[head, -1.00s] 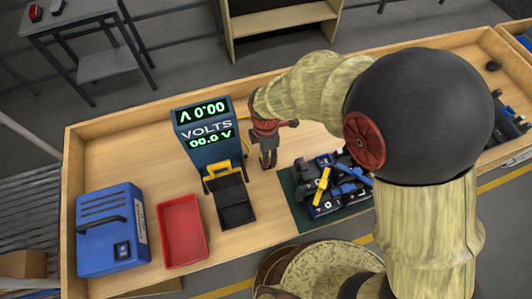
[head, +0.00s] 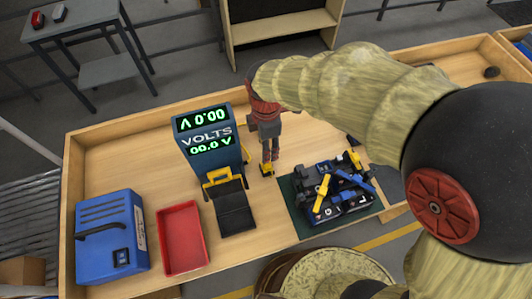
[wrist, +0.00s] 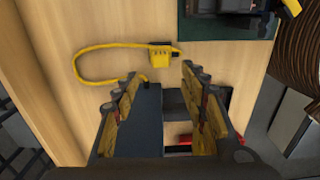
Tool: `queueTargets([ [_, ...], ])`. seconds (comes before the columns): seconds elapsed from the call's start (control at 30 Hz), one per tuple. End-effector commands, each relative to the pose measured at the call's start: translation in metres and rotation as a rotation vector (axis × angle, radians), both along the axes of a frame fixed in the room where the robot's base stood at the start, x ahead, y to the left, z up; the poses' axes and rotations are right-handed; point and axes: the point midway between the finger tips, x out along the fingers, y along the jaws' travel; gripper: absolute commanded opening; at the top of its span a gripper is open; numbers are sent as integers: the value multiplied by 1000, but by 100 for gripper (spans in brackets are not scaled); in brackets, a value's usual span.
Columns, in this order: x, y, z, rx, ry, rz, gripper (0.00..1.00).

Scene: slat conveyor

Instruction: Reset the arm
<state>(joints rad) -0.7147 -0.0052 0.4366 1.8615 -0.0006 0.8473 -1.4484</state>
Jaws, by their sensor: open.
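My gripper (head: 268,158) hangs above the wooden bench, just right of the blue volt meter (head: 208,145), with its fingers pointing down. In the wrist view my gripper (wrist: 160,88) has its two fingers spread apart with nothing held between them. A yellow plug (wrist: 161,55) on a yellow cable (wrist: 95,47) lies on the bench beyond the fingertips. In the head view the yellow plug (head: 267,170) shows just by the fingertips.
A dark green mat (head: 300,222) with several black, blue and yellow parts lies right of my gripper. A black cradle (head: 235,211), a red tray (head: 182,238) and a blue box (head: 108,240) stand to the left. Bare bench (head: 120,150) lies behind them.

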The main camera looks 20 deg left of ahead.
Motion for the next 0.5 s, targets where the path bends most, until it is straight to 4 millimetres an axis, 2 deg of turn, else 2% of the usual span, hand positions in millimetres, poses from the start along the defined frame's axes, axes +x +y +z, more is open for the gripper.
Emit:
queueTargets([
  [0.1, 0, 0, 15, 1, -2, 0, 43],
  [0.2, 0, 0, 20, 0, 0, 0, 43],
  [0.5, 0, 0, 23, -1, 1, 0, 43],
])
